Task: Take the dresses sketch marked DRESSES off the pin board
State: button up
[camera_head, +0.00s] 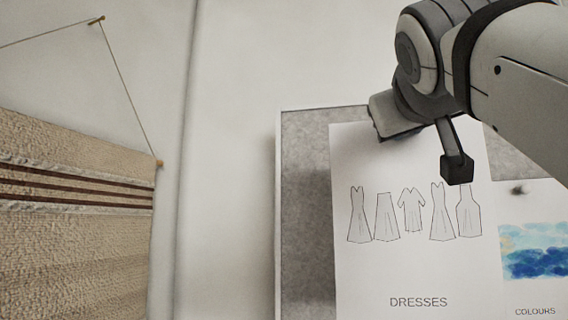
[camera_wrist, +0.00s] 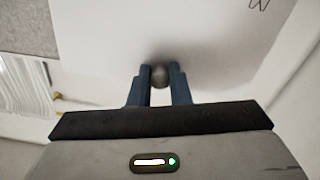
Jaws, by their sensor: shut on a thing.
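The dresses sketch (camera_head: 415,275) is a white sheet with a row of drawn dresses above the word DRESSES. It hangs upright in front of the grey pin board (camera_head: 305,150), and my arm covers its upper right part. In the wrist view the sheet (camera_wrist: 220,50) fills most of the upper picture. My gripper (camera_wrist: 160,70) is shut on a small round grey pin (camera_wrist: 159,77) at the sheet, between its two blue-grey fingers. The head view hides the fingertips and this pin. I cannot tell whether the pin is still in the board.
A second sheet marked COLOURS (camera_head: 534,290), with a blue painted patch, hangs just right of the sketch; a dark pin (camera_head: 517,188) shows near its top. A woven beige hanging (camera_head: 75,225) hangs by a cord at the left. The wall (camera_head: 230,150) between is bare.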

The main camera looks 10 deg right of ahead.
jog(key=b+v, duration=0.2)
jog(key=v, duration=0.5)
jog(key=shift+s, duration=0.3)
jog(key=shift+a, duration=0.1)
dwell(0.4)
